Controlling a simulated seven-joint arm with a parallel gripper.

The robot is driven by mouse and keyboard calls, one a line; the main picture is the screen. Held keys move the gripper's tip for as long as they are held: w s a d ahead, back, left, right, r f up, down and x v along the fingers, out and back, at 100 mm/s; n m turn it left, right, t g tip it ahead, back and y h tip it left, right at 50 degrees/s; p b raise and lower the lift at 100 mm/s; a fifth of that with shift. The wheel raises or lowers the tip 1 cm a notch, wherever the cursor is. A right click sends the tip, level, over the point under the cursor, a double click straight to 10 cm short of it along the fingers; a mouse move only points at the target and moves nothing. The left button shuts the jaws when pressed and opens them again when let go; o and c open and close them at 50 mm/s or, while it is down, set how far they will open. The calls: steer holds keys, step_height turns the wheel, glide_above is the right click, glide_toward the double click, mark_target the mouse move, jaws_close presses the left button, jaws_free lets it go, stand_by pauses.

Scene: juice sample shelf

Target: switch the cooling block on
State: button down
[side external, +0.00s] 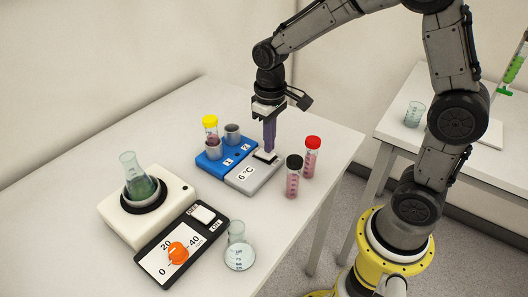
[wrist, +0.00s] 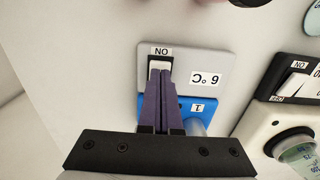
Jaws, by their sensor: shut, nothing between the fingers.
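The cooling block has a blue part (side external: 212,160) with numbered holders and a grey part (side external: 244,180) labelled 6 °C; its grey plate (wrist: 205,68) also shows in the wrist view. A white rocker switch (wrist: 157,65) in a dark frame sits on the grey part, with an ON label beside it. My gripper (side external: 269,149) is shut and empty, pointing down at the switch. In the wrist view its purple fingertips (wrist: 161,73) overlap the switch's near side; whether they touch it is unclear. They partly hide the rocker, so its position cannot be told.
A yellow-capped tube (side external: 211,128) stands in one holder. Black-capped (side external: 293,177) and red-capped (side external: 311,158) tubes stand close right of the block.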

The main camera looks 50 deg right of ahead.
steer(key=shift+f, duration=0.8)
stand_by(0.4)
steer(key=shift+r, duration=3.5)
steer(key=s+r+t, duration=0.3)
steer(key=s+r, duration=0.4)
steer(key=r, duration=0.1)
steer(key=s+f+t, duration=0.2)
steer(key=s, duration=0.9)
steer(key=shift+f+t, duration=0.3)
